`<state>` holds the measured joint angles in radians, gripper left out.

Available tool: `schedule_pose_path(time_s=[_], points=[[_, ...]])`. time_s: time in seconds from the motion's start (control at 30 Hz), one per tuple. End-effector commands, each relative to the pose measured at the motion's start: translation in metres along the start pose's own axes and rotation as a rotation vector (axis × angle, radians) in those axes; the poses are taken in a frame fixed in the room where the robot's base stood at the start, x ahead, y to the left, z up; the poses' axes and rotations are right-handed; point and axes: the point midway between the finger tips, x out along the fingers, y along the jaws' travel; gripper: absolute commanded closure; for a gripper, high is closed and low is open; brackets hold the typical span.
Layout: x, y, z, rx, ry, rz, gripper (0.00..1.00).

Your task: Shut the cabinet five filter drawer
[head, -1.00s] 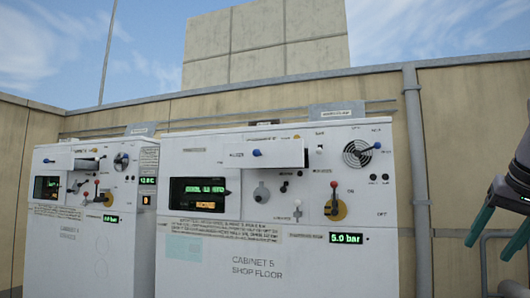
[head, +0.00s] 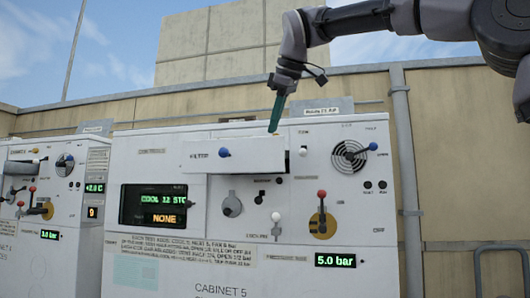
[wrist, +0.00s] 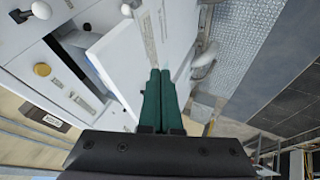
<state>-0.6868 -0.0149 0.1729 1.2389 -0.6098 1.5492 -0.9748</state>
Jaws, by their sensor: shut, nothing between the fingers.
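Cabinet five's filter drawer (head: 255,156) stands out from the upper front of the white cabinet (head: 180,272) in the head view. Its front has a blue knob (head: 224,153). In the wrist view the drawer front (wrist: 108,50) shows as a white panel, with a gap between it and the cabinet face, so the drawer is open. My gripper (head: 273,131) points down at the drawer's upper edge, near its right end. In the wrist view its green fingers (wrist: 158,72) are together with nothing between them. I cannot tell whether the tips touch the drawer.
Near the drawer are a white knob (head: 303,149), a fan grille (head: 348,157), a red-topped lever (head: 321,195) and a white-topped lever (head: 276,217). Another cabinet (head: 62,262) stands to the left. A wall pipe (head: 405,160) runs up at the right.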

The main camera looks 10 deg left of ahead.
Motion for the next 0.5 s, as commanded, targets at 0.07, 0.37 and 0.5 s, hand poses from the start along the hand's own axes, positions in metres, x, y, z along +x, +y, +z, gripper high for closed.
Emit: schedule_pose_path(time_s=[0.07,0.37,0.5], points=[[0.004,-0.001,-0.002,-0.009,0.001,-0.001,1.00],[0.057,-0.001,-0.001,-0.008,-0.002,-0.001,1.00],[0.088,0.000,-0.001,-0.007,-0.002,-0.001,1.00]])
